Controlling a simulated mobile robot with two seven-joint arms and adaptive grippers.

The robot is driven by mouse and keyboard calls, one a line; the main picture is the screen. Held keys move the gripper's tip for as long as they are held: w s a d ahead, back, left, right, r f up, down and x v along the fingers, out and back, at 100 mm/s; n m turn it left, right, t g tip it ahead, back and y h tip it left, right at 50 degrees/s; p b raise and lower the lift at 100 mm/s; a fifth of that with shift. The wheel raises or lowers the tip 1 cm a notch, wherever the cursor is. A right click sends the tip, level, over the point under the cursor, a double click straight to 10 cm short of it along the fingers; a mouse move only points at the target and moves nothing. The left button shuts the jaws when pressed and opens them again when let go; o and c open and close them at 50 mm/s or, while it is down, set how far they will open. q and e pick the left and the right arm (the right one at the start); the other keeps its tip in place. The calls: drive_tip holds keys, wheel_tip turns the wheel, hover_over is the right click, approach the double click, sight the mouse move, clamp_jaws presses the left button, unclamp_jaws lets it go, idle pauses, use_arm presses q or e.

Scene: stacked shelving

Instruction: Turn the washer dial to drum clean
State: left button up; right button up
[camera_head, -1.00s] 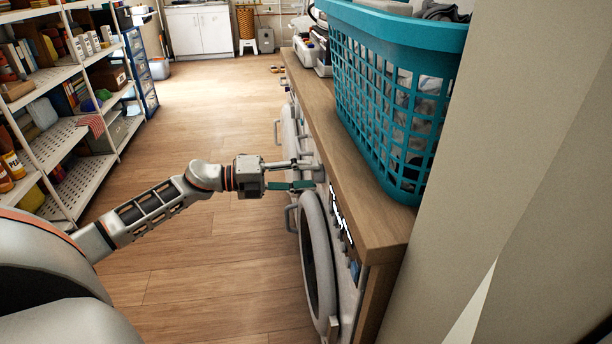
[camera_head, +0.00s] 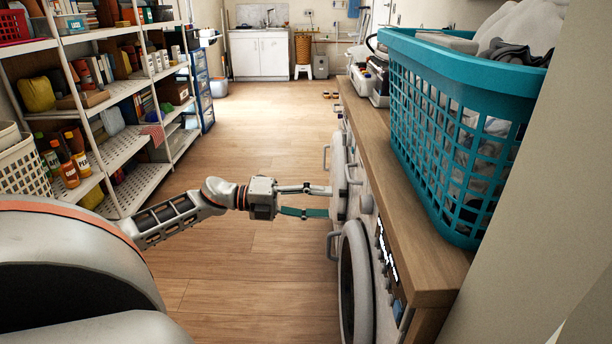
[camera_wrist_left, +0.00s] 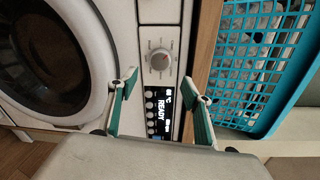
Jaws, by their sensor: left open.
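The washer dial (camera_wrist_left: 160,59) is a round light-grey knob with a small red mark, on the white panel above a lit display (camera_wrist_left: 158,115) reading "READY" in the left wrist view. My left gripper (camera_wrist_left: 160,80) is open and empty, its two green-padded fingers either side of the dial's line and apart from it. In the head view my left gripper (camera_head: 326,202) reaches from the left toward the machine fronts, with the panel beyond its tips. The washer's round dark door (camera_wrist_left: 50,50) is beside the panel. Drum clean markings are too small to read.
A teal laundry basket (camera_head: 463,135) stands on the wooden counter (camera_head: 425,262) above the machines. A protruding round door (camera_head: 356,280) is close below the gripper. Shelving (camera_head: 122,150) lines the left side. The wooden floor between is clear.

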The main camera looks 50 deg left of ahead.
use_arm(q)
drive_tip(key=shift+v, duration=1.75)
